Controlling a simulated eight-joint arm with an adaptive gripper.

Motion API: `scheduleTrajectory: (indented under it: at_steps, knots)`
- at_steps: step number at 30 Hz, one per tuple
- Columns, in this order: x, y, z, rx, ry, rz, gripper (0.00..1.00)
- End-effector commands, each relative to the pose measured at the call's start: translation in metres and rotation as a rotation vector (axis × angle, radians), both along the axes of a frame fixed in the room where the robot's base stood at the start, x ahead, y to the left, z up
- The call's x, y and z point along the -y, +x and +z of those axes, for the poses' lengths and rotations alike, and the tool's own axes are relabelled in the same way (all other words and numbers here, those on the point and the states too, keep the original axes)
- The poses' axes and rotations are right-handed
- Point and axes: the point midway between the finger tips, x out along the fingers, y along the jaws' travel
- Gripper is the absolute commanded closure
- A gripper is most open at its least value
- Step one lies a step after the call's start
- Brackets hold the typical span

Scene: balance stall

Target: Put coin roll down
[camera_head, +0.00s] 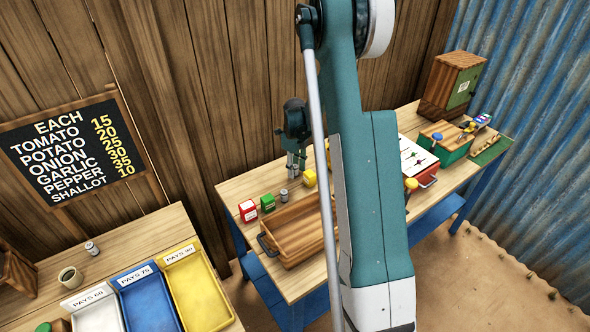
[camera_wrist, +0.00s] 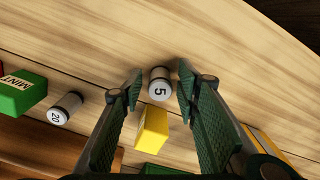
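A coin roll marked 5 (camera_wrist: 160,80) is on the wooden table (camera_wrist: 215,35), between my fingertips in the wrist view. My gripper (camera_wrist: 159,91) is open, with a finger on each side of the roll and a small gap visible at both sides. In the head view my gripper (camera_head: 296,172) points down at the back of the table; I cannot make out the 5 roll there. A second coin roll, marked 20 (camera_wrist: 65,108), stands to the left in the wrist view, and also shows in the head view (camera_head: 284,195).
A yellow box (camera_wrist: 152,128) is close by the 5 roll. A green mint box (camera_wrist: 20,93), a red box (camera_head: 248,211) and a wooden tray (camera_head: 290,250) are nearby. Coloured pay trays (camera_head: 205,290) are on the left table. My arm hides part of the work table.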

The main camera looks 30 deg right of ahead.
Motion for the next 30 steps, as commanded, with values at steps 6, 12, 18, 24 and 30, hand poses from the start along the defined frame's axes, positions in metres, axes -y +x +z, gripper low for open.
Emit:
scheduleTrajectory:
  at_steps: [6, 12, 18, 24, 30]
  knots:
    - [0.0, 0.0, 0.0, 0.0, 0.0, 0.0, 0.68]
    - [0.0, 0.0, 0.002, 0.0, 0.0, 0.0, 0.68]
    - [0.0, 0.0, 0.011, 0.0, 0.0, 0.0, 0.68]
    - [0.0, 0.0, 0.033, 0.0, 0.0, 0.0, 0.68]
    - [0.0, 0.0, 0.063, 0.0, 0.0, 0.0, 0.68]
